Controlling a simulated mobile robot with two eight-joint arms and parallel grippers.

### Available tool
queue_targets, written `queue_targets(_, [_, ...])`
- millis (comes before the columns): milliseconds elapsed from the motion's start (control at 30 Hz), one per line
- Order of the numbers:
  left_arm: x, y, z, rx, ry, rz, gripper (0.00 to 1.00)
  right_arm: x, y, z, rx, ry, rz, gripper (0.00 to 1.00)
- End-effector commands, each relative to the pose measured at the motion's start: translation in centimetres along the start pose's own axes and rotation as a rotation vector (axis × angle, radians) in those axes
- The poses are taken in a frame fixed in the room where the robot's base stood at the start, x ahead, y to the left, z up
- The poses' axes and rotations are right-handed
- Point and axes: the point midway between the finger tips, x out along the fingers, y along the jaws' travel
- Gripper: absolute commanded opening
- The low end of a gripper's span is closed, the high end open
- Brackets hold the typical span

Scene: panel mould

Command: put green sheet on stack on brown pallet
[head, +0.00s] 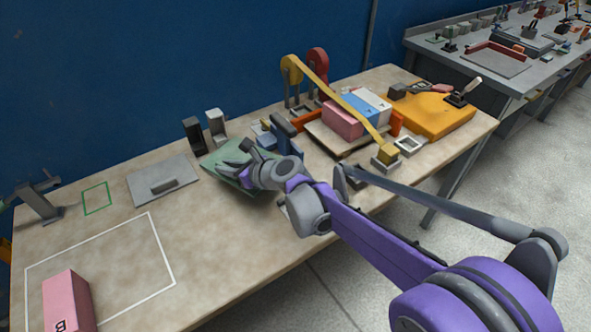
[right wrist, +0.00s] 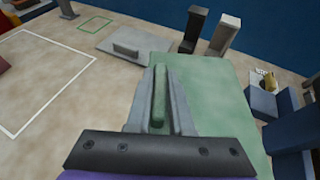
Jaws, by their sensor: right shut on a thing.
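The green sheet (head: 220,158) is a flat plate near the middle of the table. In the right wrist view the green sheet (right wrist: 215,95) has a raised green grip rib. My right gripper (head: 238,170) is over the sheet, and in the right wrist view its fingers (right wrist: 159,95) are shut on that rib. I cannot tell whether the sheet is clear of the table. The brown pallet (head: 317,131) is to the right, bearing a stack with a pink block (head: 343,120) and a blue-and-white block (head: 371,103). My left gripper is not in view.
Dark and grey uprights (head: 193,134) stand behind the sheet. A grey plate with a handle (head: 163,180) is at left, a pink block (head: 68,300) at front left. The white-outlined area is mostly clear.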

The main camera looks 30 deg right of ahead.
Motion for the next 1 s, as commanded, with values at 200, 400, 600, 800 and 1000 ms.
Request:
queue_targets(200, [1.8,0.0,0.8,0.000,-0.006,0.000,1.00,1.1,0.1,-1.6,-0.008,-0.003,0.015,0.00])
queue_targets(400, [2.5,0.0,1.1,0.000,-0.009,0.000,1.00,2.4,0.1,-4.8,-0.008,-0.004,0.014,0.00])
queue_targets(600, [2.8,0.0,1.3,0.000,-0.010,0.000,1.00,3.0,0.1,-6.1,-0.008,-0.004,0.014,0.00])
queue_targets(800, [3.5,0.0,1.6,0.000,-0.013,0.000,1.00,4.0,0.1,-8.7,-0.007,-0.004,0.014,0.00])
queue_targets(1000, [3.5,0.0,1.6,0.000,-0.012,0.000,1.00,4.1,0.2,-9.0,-0.008,-0.004,0.014,0.00])
